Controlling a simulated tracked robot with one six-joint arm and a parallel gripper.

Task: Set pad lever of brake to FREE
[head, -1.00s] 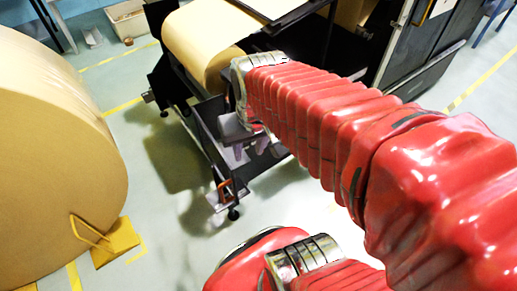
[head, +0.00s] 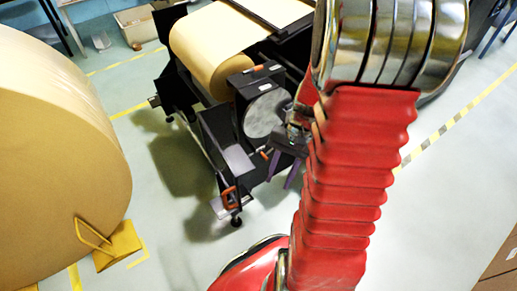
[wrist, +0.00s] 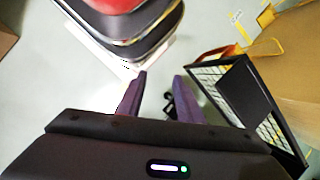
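The brake shows in the head view as a grey disc (head: 265,112) in a dark housing at the end of the roll stand. A small orange lever (head: 265,153) sits just below the disc, partly hidden by my gripper. A larger orange handle (head: 230,198) is at the stand's lower front corner. I cannot tell which is the pad lever or its setting. My gripper (head: 282,172) is right of and below the disc, purple fingers apart and empty.
A kraft roll (head: 213,50) sits on the dark stand (head: 190,90). A large roll (head: 60,150) stands at left with a yellow chock (head: 118,243). Floor between large roll and stand is clear.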

